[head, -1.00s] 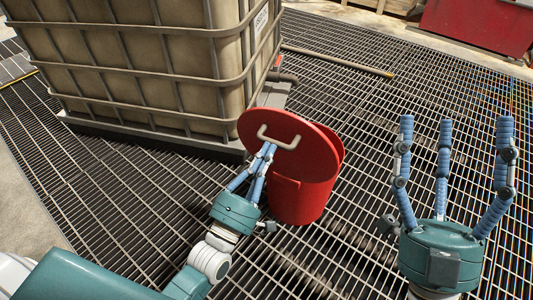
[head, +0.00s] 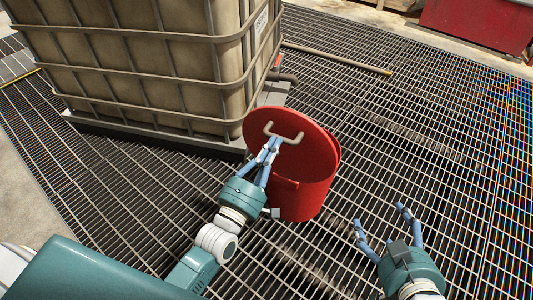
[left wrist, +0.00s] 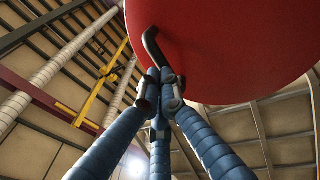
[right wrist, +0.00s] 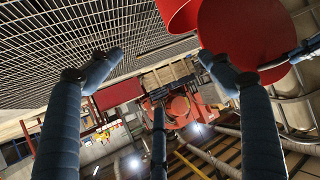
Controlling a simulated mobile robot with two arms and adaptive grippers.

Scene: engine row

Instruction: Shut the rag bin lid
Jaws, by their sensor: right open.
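The red rag bin (head: 302,198) stands on the grating. Its round red lid (head: 264,118) is tilted up and partly open, with the grey handle (head: 293,138) facing me. The lid fills the top of the left wrist view (left wrist: 240,50), where the handle (left wrist: 152,45) looks dark. My left gripper (head: 270,147) has its fingers closed together around the handle; the fingers meet at it in the left wrist view (left wrist: 160,78). My right gripper (head: 382,216) is open and empty, to the right of the bin and apart from it.
A caged tank (head: 150,65) stands close behind and left of the bin. A pole (head: 340,58) lies on the grating (head: 430,130) behind. A red box (head: 478,25) is at the back right. The grating right of the bin is clear.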

